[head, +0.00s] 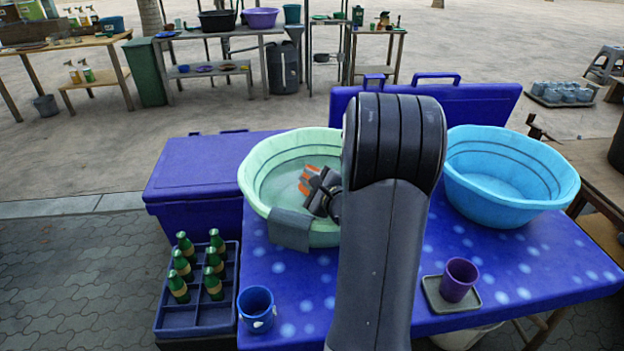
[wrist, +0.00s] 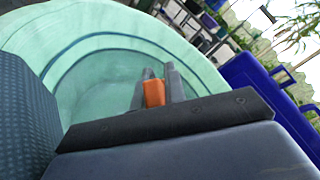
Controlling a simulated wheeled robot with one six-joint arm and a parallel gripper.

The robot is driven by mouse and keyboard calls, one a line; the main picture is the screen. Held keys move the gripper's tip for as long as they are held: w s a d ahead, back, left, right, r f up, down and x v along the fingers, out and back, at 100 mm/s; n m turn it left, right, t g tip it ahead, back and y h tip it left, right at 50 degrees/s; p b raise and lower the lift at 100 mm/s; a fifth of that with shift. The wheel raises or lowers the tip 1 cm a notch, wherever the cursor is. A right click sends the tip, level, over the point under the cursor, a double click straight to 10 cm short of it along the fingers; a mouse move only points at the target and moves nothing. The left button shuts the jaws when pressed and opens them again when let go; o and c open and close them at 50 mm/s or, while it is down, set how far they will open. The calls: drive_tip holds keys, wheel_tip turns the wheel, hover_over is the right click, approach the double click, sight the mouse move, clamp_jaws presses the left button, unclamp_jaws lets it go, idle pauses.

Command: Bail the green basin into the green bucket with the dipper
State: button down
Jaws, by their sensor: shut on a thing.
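The green basin (head: 256,167) stands on the blue spotted table, left of my arm, and fills much of the wrist view (wrist: 105,45). What looks like water lies inside it. My gripper (head: 310,184) is inside the basin's rim, low over its contents. In the wrist view, my gripper's fingers (wrist: 158,88) are closed about an orange piece (wrist: 154,94), which seems to be part of the dipper. The dipper's bowl is hidden, so I cannot tell whether it holds water. I cannot make out the green bucket for certain.
A grey cloth (head: 289,230) hangs over the basin's front rim. A blue basin (head: 512,175) stands right. A blue cup (head: 257,309) and a purple cup (head: 459,279) on a tray stand in front. A bottle crate (head: 197,318) is at left. The table's (head: 540,262) right front is clear.

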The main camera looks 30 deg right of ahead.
drive_tip(key=a+r+n+t+b, duration=0.1)
drive_tip(key=a+r+n+b, duration=0.2)
drive_tip(key=r+n+b, duration=0.4)
drive_tip(key=r+b, duration=0.1)
drive_tip(key=b, duration=0.2)
drive_tip(key=shift+w+a+t+h, duration=0.15)
drive_tip(key=shift+w+t+h, duration=0.15)
drive_tip(key=shift+h, duration=0.1)
drive_tip(key=shift+r, duration=0.1)
idle(0.3)
